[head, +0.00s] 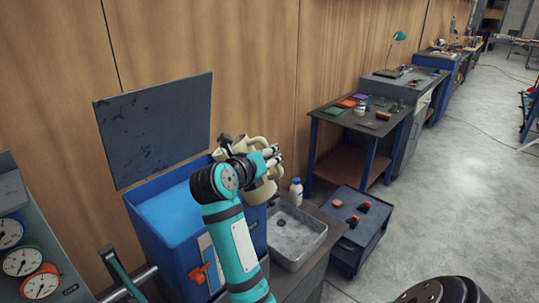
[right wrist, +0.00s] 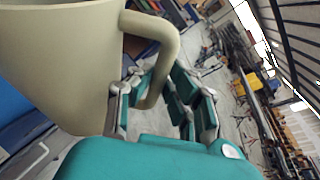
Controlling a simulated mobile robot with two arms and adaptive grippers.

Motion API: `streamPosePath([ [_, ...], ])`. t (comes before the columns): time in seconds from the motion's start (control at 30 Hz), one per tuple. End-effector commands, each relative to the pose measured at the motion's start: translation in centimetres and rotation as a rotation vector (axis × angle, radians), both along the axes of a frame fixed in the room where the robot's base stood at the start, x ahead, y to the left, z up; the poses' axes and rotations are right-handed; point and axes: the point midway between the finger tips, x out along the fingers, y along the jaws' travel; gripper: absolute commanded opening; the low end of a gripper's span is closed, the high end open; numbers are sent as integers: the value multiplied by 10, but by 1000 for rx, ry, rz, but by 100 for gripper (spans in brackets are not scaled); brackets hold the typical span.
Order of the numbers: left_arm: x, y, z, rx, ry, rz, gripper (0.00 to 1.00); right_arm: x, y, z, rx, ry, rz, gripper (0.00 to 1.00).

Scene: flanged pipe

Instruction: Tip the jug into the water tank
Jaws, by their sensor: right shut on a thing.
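The beige jug (head: 262,193) is held up beside the right end of the blue water tank, partly hidden behind my right wrist. My right gripper (head: 271,157) is shut on the jug's handle. In the right wrist view the jug (right wrist: 62,65) fills the upper left, and the fingers (right wrist: 163,108) close around its handle (right wrist: 167,60). I cannot tell how far the jug is tilted or what is in it. The water tank (head: 180,276) is open, with bright blue water (head: 172,212) inside and its grey lid (head: 155,125) raised. My left gripper is out of view.
A grey sink (head: 292,240) and a white bottle (head: 295,190) with a blue cap stand right of the tank. A low cart (head: 362,243) with orange and black items is beyond. Gauges (head: 22,260) stand at left. The floor at right is clear.

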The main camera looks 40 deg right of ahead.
Motion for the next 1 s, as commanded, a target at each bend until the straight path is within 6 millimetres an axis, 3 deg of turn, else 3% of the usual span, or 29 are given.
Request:
streamPosePath([
  [1.0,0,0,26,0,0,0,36,4,1,14,-71,119,-1,0],
])
